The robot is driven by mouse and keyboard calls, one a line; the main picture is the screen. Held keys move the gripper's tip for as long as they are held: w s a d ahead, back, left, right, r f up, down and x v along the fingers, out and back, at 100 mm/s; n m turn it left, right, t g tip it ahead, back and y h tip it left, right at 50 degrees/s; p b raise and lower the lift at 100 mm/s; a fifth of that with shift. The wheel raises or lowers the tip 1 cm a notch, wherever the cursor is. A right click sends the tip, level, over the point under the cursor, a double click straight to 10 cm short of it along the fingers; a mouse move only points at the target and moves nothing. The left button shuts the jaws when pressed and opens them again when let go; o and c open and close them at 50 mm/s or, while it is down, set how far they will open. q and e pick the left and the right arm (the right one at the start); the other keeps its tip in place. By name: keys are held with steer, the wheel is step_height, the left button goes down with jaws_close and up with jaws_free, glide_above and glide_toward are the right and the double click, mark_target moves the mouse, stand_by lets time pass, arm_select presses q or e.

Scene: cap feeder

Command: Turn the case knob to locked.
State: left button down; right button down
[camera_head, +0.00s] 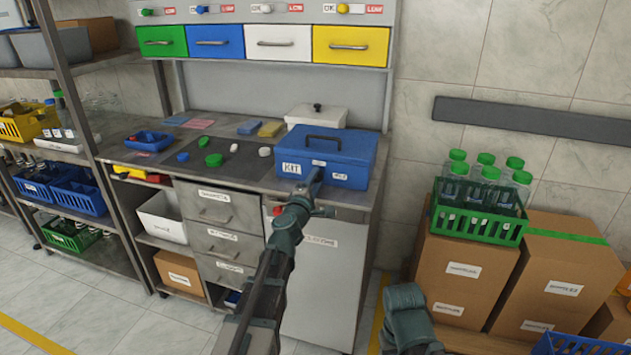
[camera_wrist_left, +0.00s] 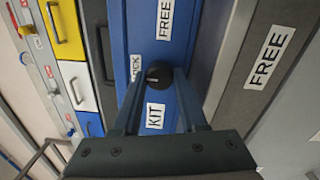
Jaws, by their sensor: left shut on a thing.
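The blue case (camera_head: 352,150) stands on the workbench, its lid closed and its handle on top. Its front carries a KIT label (camera_wrist_left: 155,116), a LOCK label (camera_wrist_left: 136,68) and a FREE label (camera_wrist_left: 165,20). The dark round knob (camera_wrist_left: 159,75) sits on that front among the labels; the gripper hides it in the head view. My left gripper (camera_head: 317,183) reaches the case front, and in the left wrist view its two fingers are closed on the knob. I cannot tell which label the knob points to. My right gripper is out of view.
A white lidded box (camera_head: 316,117) stands behind the case. Colored caps (camera_head: 214,160) and a blue tray (camera_head: 149,141) lie to its left. Drawers are above and below the bench. At right, a green crate (camera_head: 478,222) of bottles sits on cardboard boxes.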

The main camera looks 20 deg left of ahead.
arm_select(q)
steer(key=shift+c, duration=2.2)
jaws_free()
